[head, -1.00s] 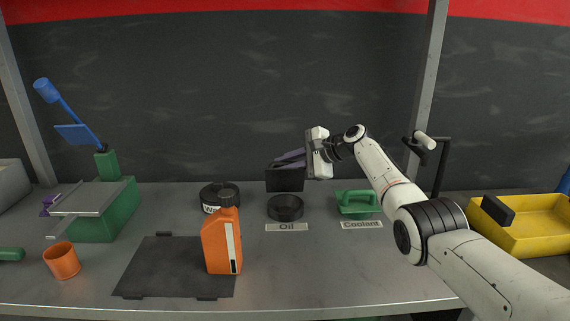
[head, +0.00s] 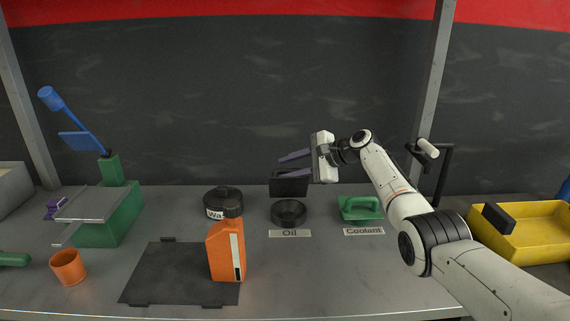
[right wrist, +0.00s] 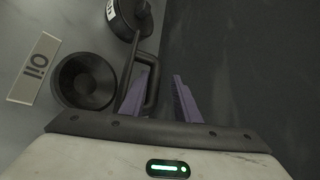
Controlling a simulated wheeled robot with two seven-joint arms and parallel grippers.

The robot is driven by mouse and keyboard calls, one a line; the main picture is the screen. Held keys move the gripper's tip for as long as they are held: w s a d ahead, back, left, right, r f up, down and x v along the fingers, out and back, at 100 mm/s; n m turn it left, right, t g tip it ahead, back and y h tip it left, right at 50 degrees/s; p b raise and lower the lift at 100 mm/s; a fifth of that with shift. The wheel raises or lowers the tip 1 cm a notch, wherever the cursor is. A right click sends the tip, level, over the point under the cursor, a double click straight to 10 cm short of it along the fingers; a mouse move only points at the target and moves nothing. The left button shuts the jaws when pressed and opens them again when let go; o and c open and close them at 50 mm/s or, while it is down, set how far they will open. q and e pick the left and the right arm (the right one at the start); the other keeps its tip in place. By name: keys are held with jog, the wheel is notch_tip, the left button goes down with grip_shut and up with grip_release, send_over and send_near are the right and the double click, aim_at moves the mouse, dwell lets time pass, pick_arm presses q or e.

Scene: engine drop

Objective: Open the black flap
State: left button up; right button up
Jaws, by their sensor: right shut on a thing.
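The black flap (head: 289,187) is a dark upright piece at the back of the bench, behind the oil opening. My right gripper (head: 280,166) reaches it from the right, with its purple fingers pointing left. In the right wrist view a black bent bar (right wrist: 152,83) runs between the fingers of that gripper (right wrist: 163,80), close to the left finger. The gripper is shut on this bar, which looks like part of the flap; the contact itself is partly hidden. My left gripper is not in view.
The black oil opening (head: 289,212) and a black washer cap (head: 223,203) are near the flap. A green coolant cap (head: 360,208) is to the right. An orange bottle (head: 226,252) stands on a dark mat (head: 165,275). A yellow bin (head: 545,238) is at far right.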

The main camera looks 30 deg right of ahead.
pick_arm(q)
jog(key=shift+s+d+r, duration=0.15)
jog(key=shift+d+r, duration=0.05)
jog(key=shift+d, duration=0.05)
pick_arm(e)
jog(key=s+d+r, duration=0.4)
jog(key=d+r, duration=0.2)
jog(key=shift+r, duration=0.4)
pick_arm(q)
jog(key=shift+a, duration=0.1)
pick_arm(e)
jog(key=shift+s+d+r, duration=0.2)
jog(key=shift+s+d, duration=0.1)
jog(key=shift+s, duration=0.1)
jog(key=shift+s, duration=0.1)
pick_arm(q)
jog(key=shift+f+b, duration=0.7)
jog(key=shift+b, duration=0.3)
pick_arm(e)
jog(key=v, duration=1)
jog(key=shift+s, duration=0.15)
